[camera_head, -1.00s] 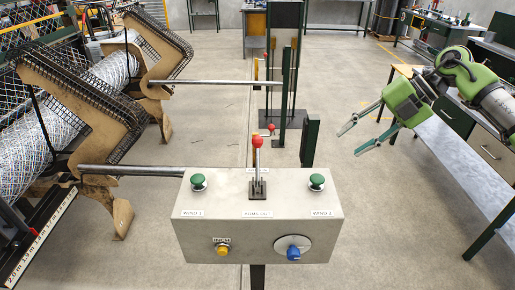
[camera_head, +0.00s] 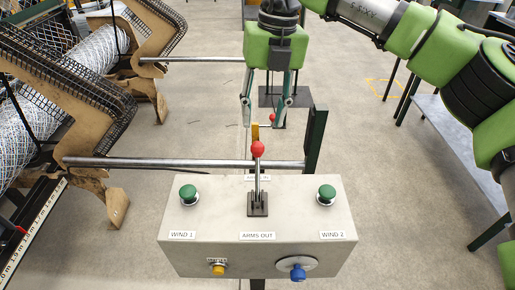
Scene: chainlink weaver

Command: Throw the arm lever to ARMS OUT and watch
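The arm lever (camera_head: 257,180) stands roughly upright on the grey control box (camera_head: 205,255), with a red ball knob (camera_head: 258,149) on top. The ARMS OUT label (camera_head: 257,236) is on the near side of its slotted base. Another label behind the lever is partly hidden. My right gripper (camera_head: 263,122) points down just beyond the red knob in the picture, fingers apart and empty. Its fingertips show above the knob and do not appear to touch it; their exact depth is unclear. My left gripper is not in view.
Green buttons WIND 1 (camera_head: 188,193) and WIND 2 (camera_head: 327,194) flank the lever. A yellow button (camera_head: 218,268) and blue knob (camera_head: 298,272) are on the front face. A steel bar (camera_head: 190,163) runs behind the box to a green post (camera_head: 316,140). Weaver arms (camera_head: 75,110) stand left.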

